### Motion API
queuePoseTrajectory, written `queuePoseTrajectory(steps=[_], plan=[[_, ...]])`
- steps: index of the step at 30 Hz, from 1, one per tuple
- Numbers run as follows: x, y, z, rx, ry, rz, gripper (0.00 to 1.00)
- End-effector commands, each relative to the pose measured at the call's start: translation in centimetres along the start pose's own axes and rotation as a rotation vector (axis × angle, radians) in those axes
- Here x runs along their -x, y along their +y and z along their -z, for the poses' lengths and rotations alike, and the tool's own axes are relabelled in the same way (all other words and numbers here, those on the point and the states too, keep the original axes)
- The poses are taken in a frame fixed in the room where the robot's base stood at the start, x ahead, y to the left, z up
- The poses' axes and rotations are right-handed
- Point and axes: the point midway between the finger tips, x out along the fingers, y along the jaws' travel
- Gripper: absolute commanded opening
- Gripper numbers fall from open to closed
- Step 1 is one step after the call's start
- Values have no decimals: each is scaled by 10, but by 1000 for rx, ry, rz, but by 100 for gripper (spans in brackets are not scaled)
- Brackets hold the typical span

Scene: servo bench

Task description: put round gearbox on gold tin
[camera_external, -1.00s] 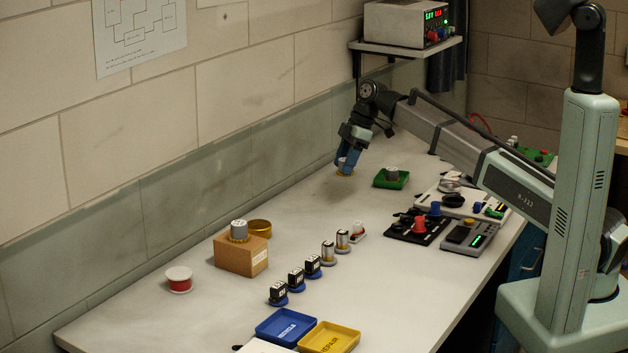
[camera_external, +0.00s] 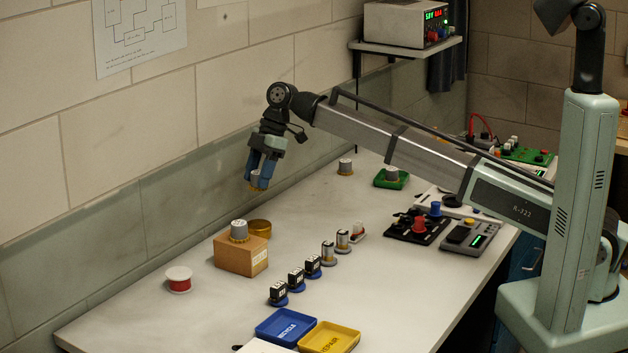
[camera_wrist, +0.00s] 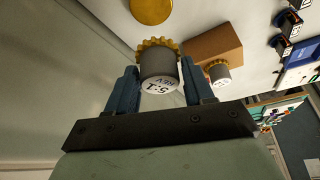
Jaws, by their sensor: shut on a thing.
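My gripper (camera_external: 261,183) is shut on a round gearbox (camera_wrist: 158,68), a grey cylinder with a gold toothed rim and printed writing on its end. It hangs above the bench, above and near the gold tin (camera_external: 259,229). The gold tin, round and low, stands behind the cardboard box; its disc also shows in the wrist view (camera_wrist: 152,10), apart from the gearbox. A similar grey gearbox (camera_external: 239,231) stands on the cardboard box (camera_external: 241,257).
Several small servos (camera_external: 296,280) stand in a row right of the box. Blue (camera_external: 286,326) and yellow (camera_external: 330,338) trays lie in front. A red spool (camera_external: 179,279) stands at left. The wall runs close behind.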

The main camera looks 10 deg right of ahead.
Motion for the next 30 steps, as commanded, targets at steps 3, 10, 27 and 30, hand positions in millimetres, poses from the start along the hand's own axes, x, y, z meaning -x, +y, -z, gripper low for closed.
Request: queuePoseTrajectory(steps=[3,10,27,30], plan=[[0,6,3,-9,-1,-1,19],[-21,4,-7,-24,-1,0,19],[-82,4,-32,-23,-1,0,19],[-91,4,-36,-23,-1,-1,19]])
